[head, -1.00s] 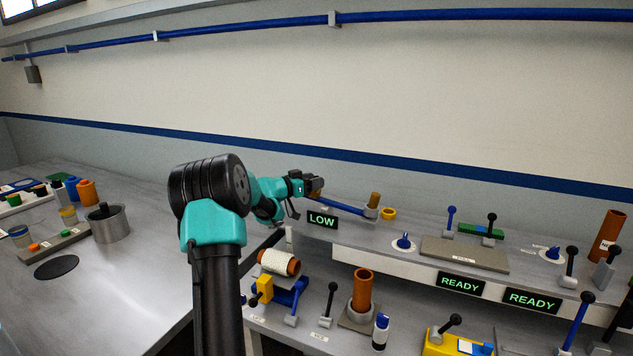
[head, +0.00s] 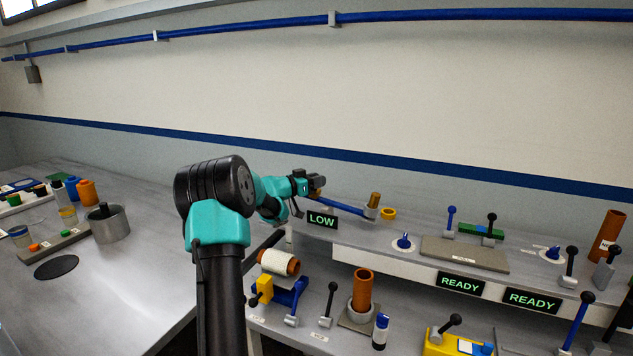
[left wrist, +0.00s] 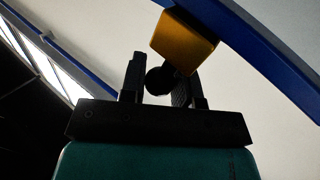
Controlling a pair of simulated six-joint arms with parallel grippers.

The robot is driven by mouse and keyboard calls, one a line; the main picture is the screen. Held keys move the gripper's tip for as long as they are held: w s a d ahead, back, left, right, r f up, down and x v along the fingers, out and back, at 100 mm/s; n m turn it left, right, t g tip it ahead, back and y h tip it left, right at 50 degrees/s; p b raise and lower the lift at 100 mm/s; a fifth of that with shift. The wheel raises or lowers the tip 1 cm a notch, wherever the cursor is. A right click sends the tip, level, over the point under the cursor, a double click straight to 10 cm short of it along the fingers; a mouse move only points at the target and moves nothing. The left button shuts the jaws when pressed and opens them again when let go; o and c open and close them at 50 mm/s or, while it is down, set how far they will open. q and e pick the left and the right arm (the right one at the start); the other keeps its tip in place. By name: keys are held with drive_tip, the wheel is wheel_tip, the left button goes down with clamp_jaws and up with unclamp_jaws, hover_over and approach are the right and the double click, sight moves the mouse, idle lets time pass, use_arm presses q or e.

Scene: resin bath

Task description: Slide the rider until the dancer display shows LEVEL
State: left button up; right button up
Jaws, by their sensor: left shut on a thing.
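The blue bar (head: 343,205) runs along the upper shelf at the back, its right end at a grey post with an orange cylinder (head: 375,199). The rider is a yellow-orange block (left wrist: 185,40) on the blue bar in the left wrist view, with a dark round knob (left wrist: 158,80). My left gripper (head: 317,184) is at the bar's left part, shut on the knob; its fingers stand either side of it in the left wrist view (left wrist: 162,76). In the head view the gripper mostly hides the rider. The dancer display (head: 322,220) reads LOW. My right gripper is not in view.
An orange ring (head: 388,213) lies right of the post. Blue and black-knobbed levers and two READY displays (head: 461,283) stand farther right. A wound spool (head: 279,262) and an orange tube (head: 363,288) are on the lower shelf.

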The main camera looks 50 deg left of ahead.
use_arm(q)
clamp_jaws()
drive_tip(key=a, duration=0.1)
drive_tip(key=s+a, duration=0.1)
drive_tip(key=a, duration=0.1)
drive_tip(key=shift+s+a+r, duration=0.1)
drive_tip(key=shift+s+r, duration=0.1)
drive_tip(key=shift+s, duration=0.15)
drive_tip(key=o, duration=1)
unclamp_jaws()
drive_tip(key=shift+s, duration=0.1)
drive_tip(key=s, duration=0.5)
drive_tip(key=s+a, duration=0.1)
drive_tip(key=s, duration=1.1)
drive_tip(key=shift+a, duration=0.35)
